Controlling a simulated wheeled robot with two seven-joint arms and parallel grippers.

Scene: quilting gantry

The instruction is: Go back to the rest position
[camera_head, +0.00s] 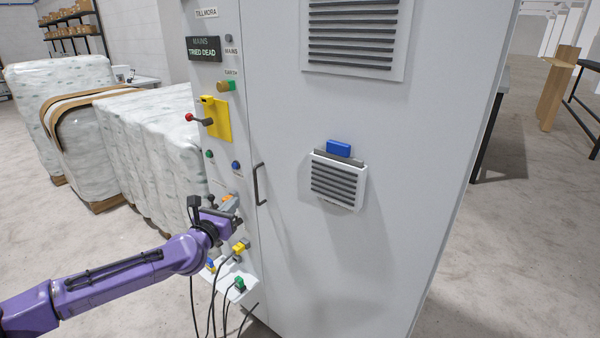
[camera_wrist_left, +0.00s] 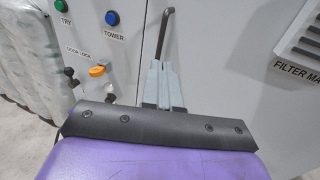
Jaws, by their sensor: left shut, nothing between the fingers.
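My left gripper (camera_head: 234,217) is at the lower part of the grey cabinet (camera_head: 290,110), on the end of my purple arm. In the left wrist view its two grey fingers (camera_wrist_left: 162,70) are together with nothing between them. The black door handle (camera_wrist_left: 165,30) rises just beyond the fingertips in that view; I cannot tell whether they touch. The handle (camera_head: 259,184) stands upright on the cabinet door in the head view. An orange door lock knob (camera_wrist_left: 97,70) is left of the fingers. My right gripper is not in view.
Above are a yellow plate (camera_head: 217,118) and a red-knobbed lever (camera_head: 191,117). Yellow (camera_head: 240,247) and green (camera_head: 240,284) plugs with hanging black cables are close below the gripper. Wrapped bales (camera_head: 150,140) stand left. A vent with a blue block (camera_head: 339,147) is right.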

